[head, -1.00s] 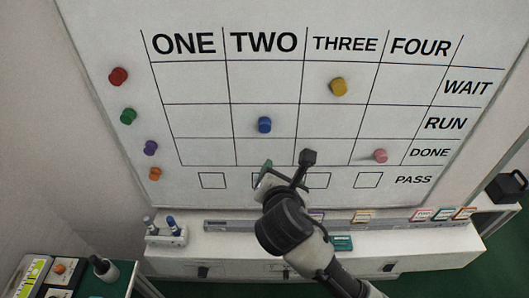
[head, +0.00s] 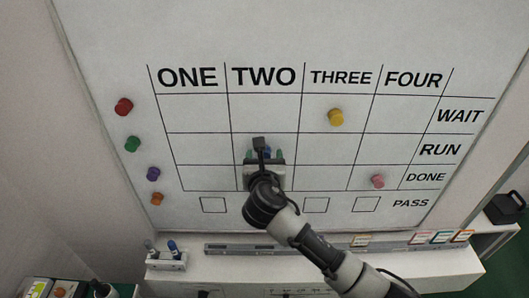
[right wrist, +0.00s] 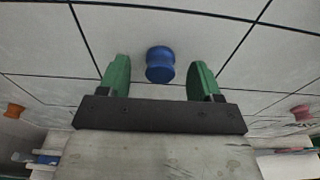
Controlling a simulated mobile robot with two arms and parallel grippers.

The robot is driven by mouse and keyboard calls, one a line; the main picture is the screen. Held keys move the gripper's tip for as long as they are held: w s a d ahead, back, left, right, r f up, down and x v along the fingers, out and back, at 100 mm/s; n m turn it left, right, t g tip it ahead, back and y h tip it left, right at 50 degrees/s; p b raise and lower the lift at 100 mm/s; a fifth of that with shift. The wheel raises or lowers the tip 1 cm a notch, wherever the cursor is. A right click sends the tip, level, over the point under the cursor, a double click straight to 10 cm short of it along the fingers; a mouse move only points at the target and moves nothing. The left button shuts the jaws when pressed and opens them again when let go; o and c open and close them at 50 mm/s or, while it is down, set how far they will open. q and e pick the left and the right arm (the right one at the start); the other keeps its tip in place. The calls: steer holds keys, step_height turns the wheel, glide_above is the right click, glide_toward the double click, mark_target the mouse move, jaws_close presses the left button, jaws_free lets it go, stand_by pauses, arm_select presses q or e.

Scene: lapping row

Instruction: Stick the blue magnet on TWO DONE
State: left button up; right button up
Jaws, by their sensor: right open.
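The blue magnet (head: 267,152) is on the whiteboard in column TWO, row RUN, mostly hidden behind my right gripper (head: 264,154) in the head view. In the right wrist view the blue magnet (right wrist: 160,65) shows whole, between and slightly beyond the green fingertips of my right gripper (right wrist: 158,72). The fingers are open, with a gap on each side of the magnet. The TWO DONE cell (head: 291,179) is just below, largely covered by my gripper; its visible right part is bare. My left gripper is not in view.
A yellow magnet (head: 336,117) is in THREE WAIT and a pink magnet (head: 378,181) in FOUR DONE. Red (head: 124,107), green (head: 133,144), purple (head: 153,174) and orange (head: 158,199) magnets line the board's left margin. A ledge (head: 220,262) runs below the board.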

steer(key=shift+w, duration=0.55)
steer(key=shift+f, duration=0.1)
steer(key=c, duration=1)
steer(key=shift+s, duration=0.25)
steer(key=shift+s, duration=1.15)
steer(key=shift+s, duration=0.2)
steer(key=shift+s, duration=2.95)
